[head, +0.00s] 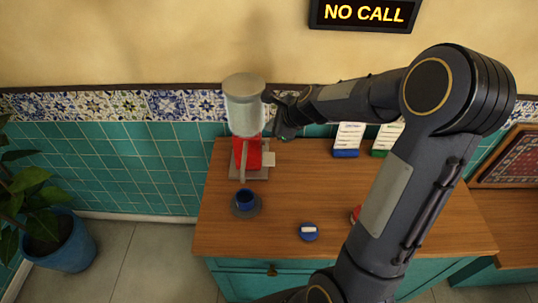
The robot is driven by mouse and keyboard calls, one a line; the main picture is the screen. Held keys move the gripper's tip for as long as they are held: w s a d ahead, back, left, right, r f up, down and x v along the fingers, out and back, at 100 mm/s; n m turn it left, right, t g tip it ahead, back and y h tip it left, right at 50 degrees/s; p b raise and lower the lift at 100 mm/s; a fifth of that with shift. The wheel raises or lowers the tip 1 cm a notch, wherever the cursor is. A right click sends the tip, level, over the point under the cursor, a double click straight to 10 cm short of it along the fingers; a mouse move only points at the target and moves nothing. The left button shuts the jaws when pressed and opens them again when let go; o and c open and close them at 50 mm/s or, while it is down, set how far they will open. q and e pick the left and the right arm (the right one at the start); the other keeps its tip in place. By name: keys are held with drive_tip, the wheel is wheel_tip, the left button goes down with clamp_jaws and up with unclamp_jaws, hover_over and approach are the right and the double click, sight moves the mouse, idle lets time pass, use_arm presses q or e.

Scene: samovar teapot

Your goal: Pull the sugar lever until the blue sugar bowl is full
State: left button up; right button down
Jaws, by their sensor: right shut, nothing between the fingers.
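A sugar dispenser with a pale clear cylinder (244,108) on a red body (252,153) stands at the back left of the wooden counter. A grey upright piece, perhaps the lever, shows at its front (243,163). The small blue bowl (245,196) stands on a dark saucer (246,211) in front of the dispenser; how full it is cannot be told. My right gripper (275,112) is shut and empty, just right of the cylinder; whether it touches the cylinder cannot be told. My left gripper is out of view.
A round blue piece with a white label (308,232) lies on the counter (285,190). A red thing (355,213) is mostly hidden by my right arm. A blue-based card (347,139) and a green-based card (385,140) stand at the back. The middle counter is clear.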

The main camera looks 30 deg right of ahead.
drive_tip(key=b, duration=0.5)
hover_over(270, 153)
drive_tip(key=f, duration=0.5)
drive_tip(key=shift+d+f, duration=0.3)
drive_tip(key=shift+d, duration=0.05)
drive_tip(key=shift+f, duration=0.5)
drive_tip(key=shift+f, duration=0.15)
idle(0.5)
drive_tip(key=shift+a+f+b, duration=0.1)
drive_tip(key=shift+f+b, duration=0.15)
drive_tip(key=shift+b, duration=0.25)
drive_tip(key=shift+s+f+b, duration=0.2)
drive_tip(key=shift+f+b, duration=1.15)
drive_tip(key=shift+f, duration=0.25)
idle(1.0)
drive_tip(key=shift+a+r, duration=0.1)
drive_tip(key=shift+r, duration=0.05)
drive_tip(key=shift+w+r+p, duration=0.1)
drive_tip(key=shift+r+p, duration=1.7)
drive_tip(key=shift+p, duration=0.2)
